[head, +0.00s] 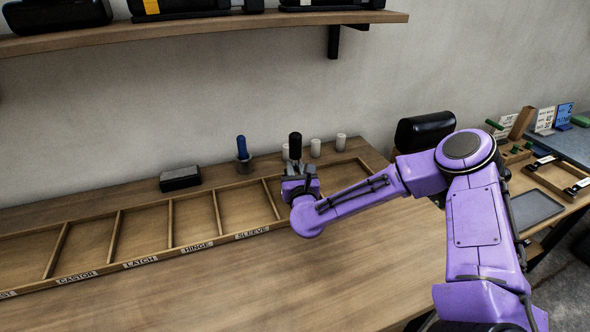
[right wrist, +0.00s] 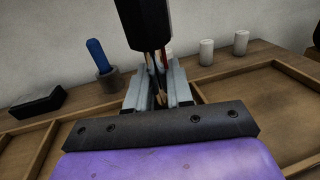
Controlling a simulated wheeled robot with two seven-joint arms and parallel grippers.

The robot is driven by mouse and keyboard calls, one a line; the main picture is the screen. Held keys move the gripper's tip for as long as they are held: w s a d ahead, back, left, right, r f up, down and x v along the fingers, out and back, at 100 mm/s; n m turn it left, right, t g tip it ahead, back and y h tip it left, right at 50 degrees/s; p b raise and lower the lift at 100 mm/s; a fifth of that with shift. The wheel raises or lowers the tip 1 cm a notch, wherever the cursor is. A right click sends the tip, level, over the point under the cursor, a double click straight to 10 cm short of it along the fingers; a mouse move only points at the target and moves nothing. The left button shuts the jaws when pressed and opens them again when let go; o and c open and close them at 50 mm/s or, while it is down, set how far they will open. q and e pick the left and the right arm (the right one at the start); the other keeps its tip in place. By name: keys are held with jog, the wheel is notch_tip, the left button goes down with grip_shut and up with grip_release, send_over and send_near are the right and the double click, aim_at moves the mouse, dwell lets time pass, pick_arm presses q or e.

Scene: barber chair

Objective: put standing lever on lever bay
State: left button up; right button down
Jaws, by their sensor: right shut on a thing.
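My right gripper (head: 298,172) is shut on the standing lever (head: 295,146), which has a thick black grip and points upward. In the right wrist view the lever's black grip (right wrist: 146,22) rises above the fingers (right wrist: 160,85), with its thin metal shaft between them. The gripper is over the right end of a long wooden divided tray (head: 118,230). The rightmost compartment (head: 337,180) is partly behind my arm. Its label is hidden, so I cannot read which bay is the lever bay. Readable labels include CASTOR, LATCH, HINGE and SLEEVE. My left gripper is not in view.
Behind the tray stand a blue-handled piece (head: 242,147) in a grey cup, a black block (head: 180,179) and several white cylinders (head: 341,142). A wooden shelf (head: 200,32) hangs above. The tabletop in front of the tray (head: 250,285) is clear.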

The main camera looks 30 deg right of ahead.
jog(key=c, duration=1)
grip_release()
jog(key=shift+r, duration=0.1)
jog(key=shift+s+a, duration=0.2)
jog(key=shift+s, duration=0.1)
jog(key=b+v, duration=0.3)
jog(key=v, duration=0.8)
jog(key=shift+s, duration=0.15)
